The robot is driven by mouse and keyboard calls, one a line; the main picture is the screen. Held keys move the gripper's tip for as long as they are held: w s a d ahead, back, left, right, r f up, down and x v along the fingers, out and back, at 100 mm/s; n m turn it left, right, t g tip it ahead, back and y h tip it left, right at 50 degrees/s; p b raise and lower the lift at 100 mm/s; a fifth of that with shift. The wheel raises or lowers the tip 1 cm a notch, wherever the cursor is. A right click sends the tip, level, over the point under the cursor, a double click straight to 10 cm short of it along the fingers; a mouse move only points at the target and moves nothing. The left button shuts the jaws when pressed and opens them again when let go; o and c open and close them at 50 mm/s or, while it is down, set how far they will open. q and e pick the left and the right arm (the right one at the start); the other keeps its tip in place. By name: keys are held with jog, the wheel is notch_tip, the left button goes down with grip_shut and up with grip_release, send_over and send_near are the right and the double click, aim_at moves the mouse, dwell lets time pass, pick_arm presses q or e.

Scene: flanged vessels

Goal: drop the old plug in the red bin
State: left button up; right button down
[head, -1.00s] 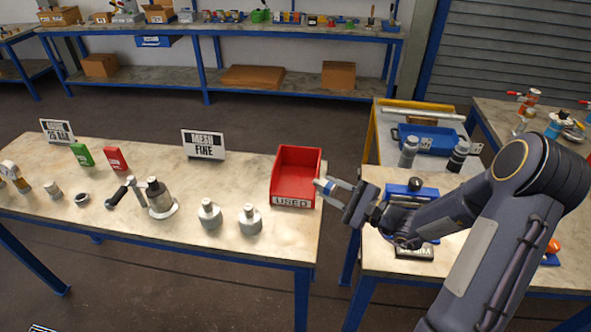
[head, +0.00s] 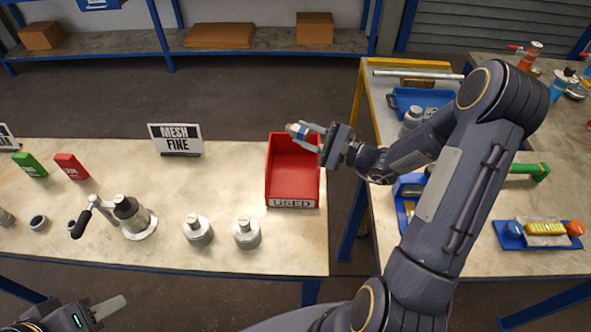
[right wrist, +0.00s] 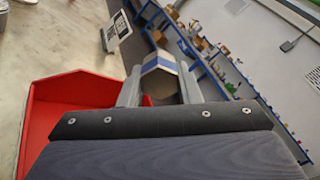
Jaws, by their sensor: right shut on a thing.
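The old plug (head: 297,131), a small grey piece with a blue and white band, is in my right gripper (head: 304,134). The right wrist view shows the plug (right wrist: 161,76) between the two fingers. My right gripper is shut on it and appears above the far edge of the red bin (head: 293,184), which is labelled USED. In the right wrist view the bin (right wrist: 60,95) lies below and to the left of the gripper. My left gripper (head: 108,308) is partly in view at the bottom left, apart from the bin; its opening is unclear.
On the bench (head: 200,250), two grey flanged vessels (head: 198,230) and (head: 247,233) and a taller one (head: 130,215) with a black-handled tool stand left of the bin. A MESH FINE sign (head: 176,138) stands behind. A side table (head: 470,262) with trays is at the right.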

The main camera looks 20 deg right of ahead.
notch_tip(320, 180, down, 4)
jog(key=shift+f+b, duration=0.2)
jog(key=shift+b, duration=0.85)
jog(key=c, duration=1)
grip_release()
jog(key=shift+o, duration=0.2)
jog(key=b+v, duration=0.2)
jog(key=v, duration=0.5)
jog(key=shift+s+d, duration=0.25)
jog(key=shift+s, duration=0.05)
